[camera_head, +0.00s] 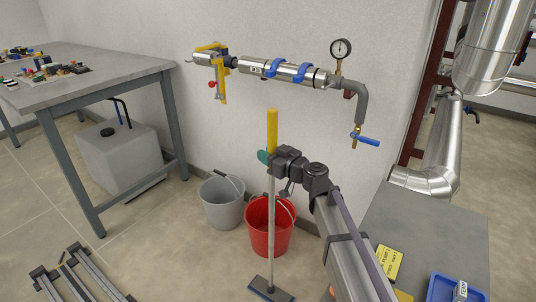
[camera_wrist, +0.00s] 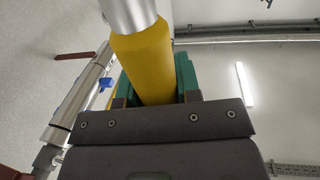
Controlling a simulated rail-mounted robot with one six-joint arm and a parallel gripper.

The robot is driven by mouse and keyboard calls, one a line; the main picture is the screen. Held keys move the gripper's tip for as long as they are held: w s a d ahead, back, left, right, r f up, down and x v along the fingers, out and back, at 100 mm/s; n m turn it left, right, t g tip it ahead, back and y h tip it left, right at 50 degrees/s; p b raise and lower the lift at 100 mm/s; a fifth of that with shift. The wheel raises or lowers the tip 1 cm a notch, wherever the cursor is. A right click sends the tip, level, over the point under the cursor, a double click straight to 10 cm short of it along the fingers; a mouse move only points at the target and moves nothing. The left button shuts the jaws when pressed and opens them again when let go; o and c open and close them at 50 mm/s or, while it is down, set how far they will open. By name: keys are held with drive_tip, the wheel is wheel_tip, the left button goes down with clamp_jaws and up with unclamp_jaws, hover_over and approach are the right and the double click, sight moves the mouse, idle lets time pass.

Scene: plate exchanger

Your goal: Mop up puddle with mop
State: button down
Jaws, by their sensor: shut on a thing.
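The mop (camera_head: 271,215) stands nearly upright, with a yellow grip at its top, a thin grey pole and a flat dark head (camera_head: 270,290) low in front of the red bucket. I cannot tell whether the head touches the floor. My gripper (camera_head: 268,157) is shut on the mop at the lower end of the yellow grip. In the wrist view, the green fingers of my gripper (camera_wrist: 156,85) sit on both sides of the yellow grip (camera_wrist: 147,62), with silver metal beyond it. I make out no puddle in either view.
A red bucket (camera_head: 258,234) and a grey bucket (camera_head: 221,212) stand behind the mop. A workbench (camera_head: 120,78) stands left, with a grey tank (camera_head: 120,155) under it. A wall pipe (camera_head: 300,74) with a gauge runs above. Metal rails (camera_head: 75,280) lie front left; the floor between is clear.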

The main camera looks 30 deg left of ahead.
drive_tip(key=shift+s+a, duration=1.2)
drive_tip(key=shift+s, duration=7.55)
drive_tip(key=shift+s+a, duration=1.2)
drive_tip(key=shift+s, duration=7.55)
drive_tip(key=shift+w+r+p, duration=0.1)
drive_tip(key=shift+r+p, duration=2.25)
drive_tip(key=shift+p, duration=0.25)
